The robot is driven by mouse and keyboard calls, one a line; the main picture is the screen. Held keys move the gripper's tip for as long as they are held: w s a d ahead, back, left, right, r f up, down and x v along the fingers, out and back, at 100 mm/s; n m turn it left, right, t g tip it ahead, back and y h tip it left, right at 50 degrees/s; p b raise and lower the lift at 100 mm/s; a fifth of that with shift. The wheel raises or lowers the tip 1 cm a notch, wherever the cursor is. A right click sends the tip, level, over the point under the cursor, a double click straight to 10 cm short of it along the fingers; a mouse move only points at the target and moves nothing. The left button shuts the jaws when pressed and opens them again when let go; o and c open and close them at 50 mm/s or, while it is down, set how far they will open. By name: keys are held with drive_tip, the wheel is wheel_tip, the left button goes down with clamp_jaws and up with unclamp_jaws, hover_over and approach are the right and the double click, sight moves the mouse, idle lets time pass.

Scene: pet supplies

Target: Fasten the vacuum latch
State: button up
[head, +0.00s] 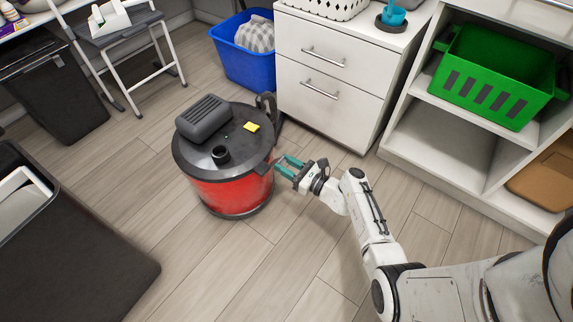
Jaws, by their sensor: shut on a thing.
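The vacuum (232,190) stands on the wood floor near the middle of the head view. It has a red drum and a dark lid with a motor housing, a round port and a yellow tag. My gripper (284,161) is at the right side of the drum, just below the lid rim. Its teal fingers point left, at a small dark latch (264,169) on the vacuum's side. The fingers are shut on this latch. The latch is small and partly hidden, so I cannot tell its exact position against the lid.
A white drawer cabinet (305,72) and a blue bin (238,68) stand behind the vacuum. A white shelf with a green crate (488,82) is at right. A step stool (120,38) and a black bin (62,95) are at left. Floor in front is clear.

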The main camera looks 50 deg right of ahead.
drive_tip(key=shift+w+r+g+p, duration=0.15)
drive_tip(key=shift+r+g+p, duration=0.35)
drive_tip(key=shift+p, duration=0.65)
drive_tip(key=g+p, duration=0.1)
drive_tip(key=p, duration=0.2)
drive_tip(key=w+r+g+p, duration=0.1)
drive_tip(key=p, duration=0.3)
drive_tip(key=shift+a+r, duration=0.1)
drive_tip(key=shift+w+r+g+p, duration=0.15)
drive_tip(key=shift+g+p, duration=0.45)
drive_tip(key=shift+p, duration=0.4)
drive_tip(key=shift+w+p, duration=0.1)
drive_tip(key=shift+p, duration=0.4)
drive_tip(key=shift+g, duration=0.3)
drive_tip(key=shift+f, duration=0.2)
drive_tip(key=o, duration=1)
drive_tip(key=shift+o, duration=0.2)
drive_tip(key=shift+r, duration=0.1)
